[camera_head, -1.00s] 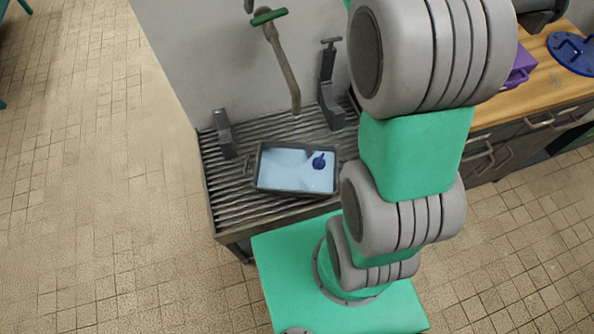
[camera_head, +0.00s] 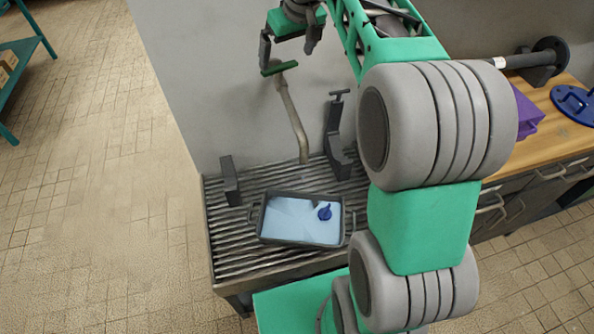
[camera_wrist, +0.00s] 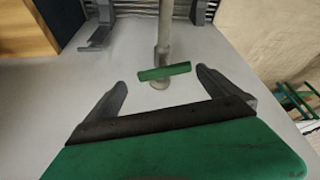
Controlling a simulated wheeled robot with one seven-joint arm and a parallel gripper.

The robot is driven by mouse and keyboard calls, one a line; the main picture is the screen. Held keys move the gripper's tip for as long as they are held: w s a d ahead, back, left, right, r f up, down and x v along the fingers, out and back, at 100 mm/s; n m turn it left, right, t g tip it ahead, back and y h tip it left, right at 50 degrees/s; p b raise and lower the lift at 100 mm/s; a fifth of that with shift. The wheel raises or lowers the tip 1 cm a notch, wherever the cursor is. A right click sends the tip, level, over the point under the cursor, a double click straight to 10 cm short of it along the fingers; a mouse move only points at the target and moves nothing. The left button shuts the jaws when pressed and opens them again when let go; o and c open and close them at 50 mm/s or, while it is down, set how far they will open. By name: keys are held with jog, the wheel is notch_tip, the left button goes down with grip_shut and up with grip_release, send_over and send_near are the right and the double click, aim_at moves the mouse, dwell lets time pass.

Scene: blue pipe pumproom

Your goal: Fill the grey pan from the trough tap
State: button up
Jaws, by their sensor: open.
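The grey pan (camera_head: 298,243) sits level on the slatted trough (camera_head: 228,264), below and in front of the tap. A pale blue surface, looking like water, covers its inside, with a small dark blue object (camera_head: 325,212) in it. The tap (camera_head: 293,115) has a curved grey pipe and a green bar handle (camera_head: 279,68) on top. My gripper (camera_head: 288,58) is open and empty at the handle. In the wrist view, the handle (camera_wrist: 164,71) lies between and just beyond the fingertips (camera_wrist: 162,80), with gaps at both sides. I see no stream from the spout.
Grey upright brackets stand left (camera_head: 230,180) and right (camera_head: 337,140) of the tap. A wooden counter (camera_head: 552,118) at the right holds a purple block (camera_head: 525,112) and a blue flanged part (camera_head: 575,103). Tiled floor at the left is clear up to a green rack (camera_head: 30,55).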

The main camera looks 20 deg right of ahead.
aim_at(280, 66)
jog(key=x, duration=0.4)
jog(key=a+x, duration=0.1)
jog(key=x, duration=0.1)
jog(key=shift+w, duration=0.3)
